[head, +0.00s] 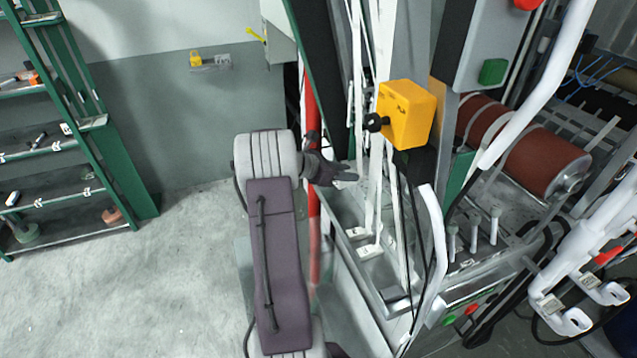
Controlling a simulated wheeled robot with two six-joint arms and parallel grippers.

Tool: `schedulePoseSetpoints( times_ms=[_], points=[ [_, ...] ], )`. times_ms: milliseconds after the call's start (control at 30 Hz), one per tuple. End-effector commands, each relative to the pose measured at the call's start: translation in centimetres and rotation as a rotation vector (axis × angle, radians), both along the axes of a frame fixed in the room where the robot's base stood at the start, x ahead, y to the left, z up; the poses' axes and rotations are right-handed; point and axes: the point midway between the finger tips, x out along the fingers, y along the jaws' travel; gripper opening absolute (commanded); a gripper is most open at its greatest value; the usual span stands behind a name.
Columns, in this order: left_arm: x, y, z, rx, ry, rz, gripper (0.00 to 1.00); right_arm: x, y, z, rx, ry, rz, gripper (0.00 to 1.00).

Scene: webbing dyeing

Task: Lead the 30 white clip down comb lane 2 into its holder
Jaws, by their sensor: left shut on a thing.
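My left gripper (343,178) reaches in from the left to the machine's near side, at the hanging white webbing strips (375,185). It is shut on a small pale piece that looks like the white clip; its number cannot be read. Two white labelled blocks (369,251) sit lower down, at the foot of the strips, below my gripper. Their labels are too small to read. Comb lane 2 and its holder cannot be told apart here. My right gripper is not in view.
A yellow box with a black knob (405,114) stands out right of the strips. A red-brown roller (525,145) and upright metal pegs (474,233) are further right. A red post (313,235) stands behind my left arm. A green shelf rack (85,120) is at the far left.

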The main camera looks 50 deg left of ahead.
Motion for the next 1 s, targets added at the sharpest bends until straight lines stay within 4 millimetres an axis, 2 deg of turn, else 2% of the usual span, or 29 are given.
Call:
schedulePoseSetpoints(
  times_ms=[33,100,200,300,567,1000],
  points=[
    [0.9,-1.3,3.4,-0.001,0.001,-0.028,0.00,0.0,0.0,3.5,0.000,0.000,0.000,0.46],
    [1.7,-2.7,4.7,-0.001,0.001,-0.062,0.00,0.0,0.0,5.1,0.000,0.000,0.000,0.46],
    [2.5,-4.2,5.8,-0.001,0.001,-0.096,0.00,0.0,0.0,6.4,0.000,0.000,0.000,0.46],
    [2.8,-5.0,6.1,0.000,0.001,-0.114,0.00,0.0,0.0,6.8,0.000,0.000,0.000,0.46],
    [3.3,-5.3,5.9,0.000,0.001,-0.117,0.00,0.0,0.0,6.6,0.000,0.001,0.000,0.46],
    [7.6,-7.1,6.1,0.000,0.001,-0.118,0.00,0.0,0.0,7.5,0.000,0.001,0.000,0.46]
  ],
)
